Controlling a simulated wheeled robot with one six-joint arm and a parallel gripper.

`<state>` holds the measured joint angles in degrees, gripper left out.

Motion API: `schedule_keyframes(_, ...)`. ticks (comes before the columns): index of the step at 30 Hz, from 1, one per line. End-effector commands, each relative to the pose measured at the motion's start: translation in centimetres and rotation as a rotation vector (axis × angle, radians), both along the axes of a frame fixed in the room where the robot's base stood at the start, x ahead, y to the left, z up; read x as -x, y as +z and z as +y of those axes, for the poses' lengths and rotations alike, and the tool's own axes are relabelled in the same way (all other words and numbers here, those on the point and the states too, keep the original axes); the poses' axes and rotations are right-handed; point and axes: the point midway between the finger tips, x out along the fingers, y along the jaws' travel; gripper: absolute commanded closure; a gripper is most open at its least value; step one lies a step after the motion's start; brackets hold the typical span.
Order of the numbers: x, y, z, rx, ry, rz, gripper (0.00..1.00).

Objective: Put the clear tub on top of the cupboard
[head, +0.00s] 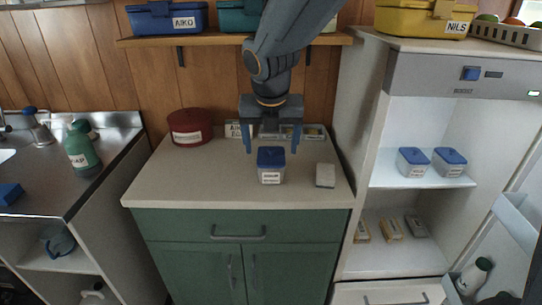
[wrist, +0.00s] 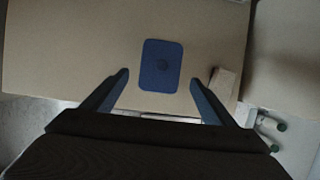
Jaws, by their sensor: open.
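A clear tub with a blue lid and a white label (head: 270,177) stands upright on the pale top of the green cupboard (head: 200,190). In the wrist view its blue lid (wrist: 160,66) shows just beyond the fingertips, between their lines. My gripper (head: 272,142) points down with its fingers open, above the tub or slightly behind it, and holds nothing. In the wrist view my gripper (wrist: 160,80) has a finger on each side, both apart from the lid. Two similar blue-lidded tubs (head: 413,162) (head: 449,162) stand on a shelf of the open fridge.
On the cupboard top are a dark red round tin (head: 190,127), a small pale block (head: 325,175) and a divided tray (head: 300,133) at the back. A wall shelf (head: 220,40) with boxes hangs close behind my arm. The front left of the top is clear.

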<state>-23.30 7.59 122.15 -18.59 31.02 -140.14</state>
Motion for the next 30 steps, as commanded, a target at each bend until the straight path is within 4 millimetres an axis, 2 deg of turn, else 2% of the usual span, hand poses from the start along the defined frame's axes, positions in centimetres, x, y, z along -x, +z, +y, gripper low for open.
schedule_keyframes(3, 0.6, 1.6, 0.1, 0.000, 0.002, -0.002, 0.21)
schedule_keyframes(7, 1.0, 2.5, 0.1, -0.001, 0.001, -0.001, 0.21)
schedule_keyframes(13, 1.3, 2.7, -0.1, -0.004, -0.011, 0.003, 0.21)
schedule_keyframes(16, 1.6, 2.2, -0.9, -0.034, -0.099, 0.014, 0.21)
schedule_keyframes(20, 2.8, 0.6, -3.2, -0.126, -0.371, 0.046, 0.21)
schedule_keyframes(30, 7.7, -4.0, -9.4, -0.376, -1.267, 0.111, 0.21)
